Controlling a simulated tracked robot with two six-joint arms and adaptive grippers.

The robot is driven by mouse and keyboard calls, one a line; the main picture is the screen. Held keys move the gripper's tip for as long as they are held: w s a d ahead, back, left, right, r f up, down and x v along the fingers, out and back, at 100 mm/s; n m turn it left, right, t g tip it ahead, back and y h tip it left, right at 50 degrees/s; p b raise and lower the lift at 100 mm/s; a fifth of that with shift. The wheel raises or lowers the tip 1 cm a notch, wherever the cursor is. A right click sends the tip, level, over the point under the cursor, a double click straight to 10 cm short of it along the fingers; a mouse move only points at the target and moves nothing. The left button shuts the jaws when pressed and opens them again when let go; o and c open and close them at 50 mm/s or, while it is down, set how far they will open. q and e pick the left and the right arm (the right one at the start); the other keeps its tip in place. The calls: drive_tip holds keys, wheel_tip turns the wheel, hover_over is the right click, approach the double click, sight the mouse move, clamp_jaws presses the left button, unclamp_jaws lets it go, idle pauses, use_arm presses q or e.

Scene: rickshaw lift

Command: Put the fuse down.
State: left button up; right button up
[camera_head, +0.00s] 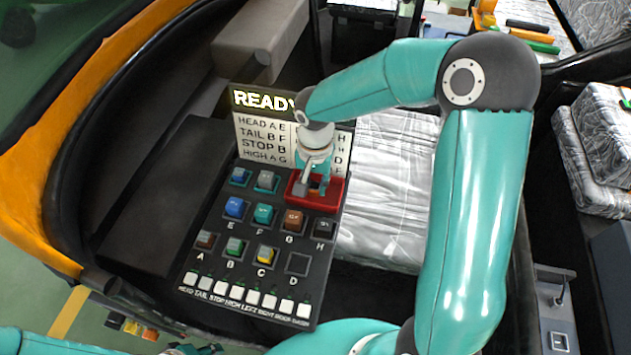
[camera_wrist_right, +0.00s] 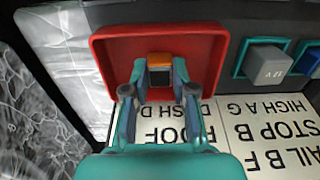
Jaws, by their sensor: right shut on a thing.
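My right gripper (camera_head: 312,184) reaches down to the red tray (camera_head: 334,200) at the panel's upper right. In the right wrist view the gripper (camera_wrist_right: 151,92) is shut on a small fuse (camera_wrist_right: 160,60) with an orange end and a dark middle. The fuse is within the red tray's outline (camera_wrist_right: 212,72); I cannot tell whether it touches the tray's floor. In the head view the fingers hide most of it. My left arm shows only at the lower left edge, and its gripper cannot be made out.
The black panel (camera_head: 218,262) holds several coloured fuses in lettered sockets. Socket D (camera_head: 297,264) looks empty. A label card (camera_head: 262,140) stands behind the panel under a lit READY sign (camera_head: 258,99). A silvery wrapped seat (camera_head: 385,190) lies to the right.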

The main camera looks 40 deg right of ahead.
sight(316, 185)
drive_tip(key=shift+f, duration=0.15)
drive_tip(key=o, duration=0.7)
drive_tip(key=shift+o, duration=0.2)
wheel_tip(316, 185, up, 12)
drive_tip(key=shift+r, duration=0.2)
drive_tip(key=shift+f, duration=0.1)
